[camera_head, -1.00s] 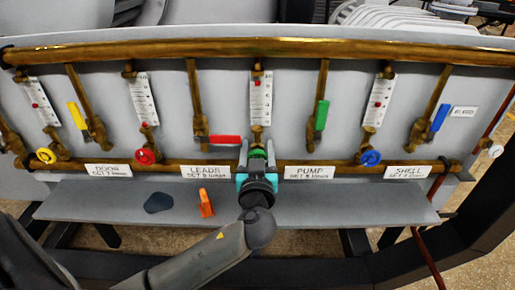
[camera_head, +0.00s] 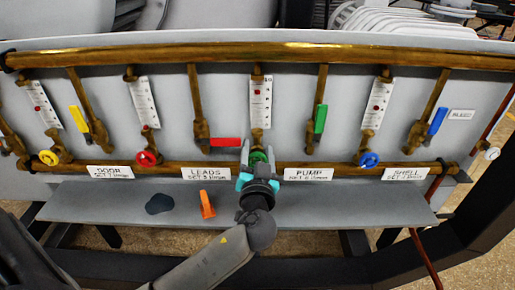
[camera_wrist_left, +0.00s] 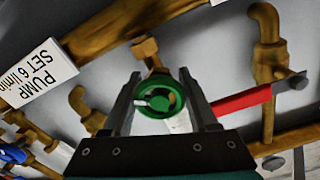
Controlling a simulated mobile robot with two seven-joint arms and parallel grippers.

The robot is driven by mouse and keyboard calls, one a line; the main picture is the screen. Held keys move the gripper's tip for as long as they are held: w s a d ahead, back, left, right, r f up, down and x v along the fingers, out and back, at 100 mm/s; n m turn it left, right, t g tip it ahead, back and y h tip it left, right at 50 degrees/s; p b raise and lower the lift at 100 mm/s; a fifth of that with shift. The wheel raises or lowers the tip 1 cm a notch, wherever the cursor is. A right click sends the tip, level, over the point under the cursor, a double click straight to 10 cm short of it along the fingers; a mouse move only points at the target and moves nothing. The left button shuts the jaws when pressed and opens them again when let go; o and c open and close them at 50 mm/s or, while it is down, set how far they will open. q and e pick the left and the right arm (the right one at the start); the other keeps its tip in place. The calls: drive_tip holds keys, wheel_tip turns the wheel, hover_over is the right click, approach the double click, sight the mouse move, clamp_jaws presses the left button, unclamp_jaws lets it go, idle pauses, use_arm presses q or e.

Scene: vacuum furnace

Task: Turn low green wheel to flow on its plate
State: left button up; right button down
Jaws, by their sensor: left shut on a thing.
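The low green wheel (camera_wrist_left: 161,100) is on a brass stem at the lower brass pipe, below the middle flow gauge (camera_head: 261,103). In the head view the wheel (camera_head: 258,155) is partly hidden by my gripper. My left gripper (camera_head: 259,158) is shut on the wheel. In the wrist view its two fingers stand on either side of the rim. The plate to its right reads PUMP (camera_head: 309,174), and in the wrist view the plate (camera_wrist_left: 40,72) reads SET 6 l/min. The gauge's reading is too small to tell. My right gripper is not in view.
A red lever (camera_head: 226,142) is close at left of the wheel, a green lever (camera_head: 320,118) up right. Red (camera_head: 149,158) and blue (camera_head: 368,160) wheels are farther along. An orange object (camera_head: 207,205) and a dark flat piece (camera_head: 159,204) lie on the shelf (camera_head: 100,205).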

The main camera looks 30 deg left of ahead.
use_arm(q)
drive_tip(key=m+p, duration=0.1)
drive_tip(key=m, duration=0.2)
drive_tip(key=m+p, duration=0.1)
drive_tip(key=m, duration=0.2)
drive_tip(key=shift+m, duration=0.3)
drive_tip(key=m+p, duration=0.1)
drive_tip(key=m, duration=0.2)
drive_tip(key=shift+p, duration=0.3)
drive_tip(key=shift+m+p, duration=0.55)
drive_tip(key=shift+m, duration=1.15)
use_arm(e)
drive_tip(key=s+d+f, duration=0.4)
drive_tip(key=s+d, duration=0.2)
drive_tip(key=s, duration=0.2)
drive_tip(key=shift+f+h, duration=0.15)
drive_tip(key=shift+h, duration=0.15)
use_arm(q)
drive_tip(key=o, duration=1.4)
drive_tip(key=shift+w, duration=0.1)
drive_tip(key=shift+c, duration=0.2)
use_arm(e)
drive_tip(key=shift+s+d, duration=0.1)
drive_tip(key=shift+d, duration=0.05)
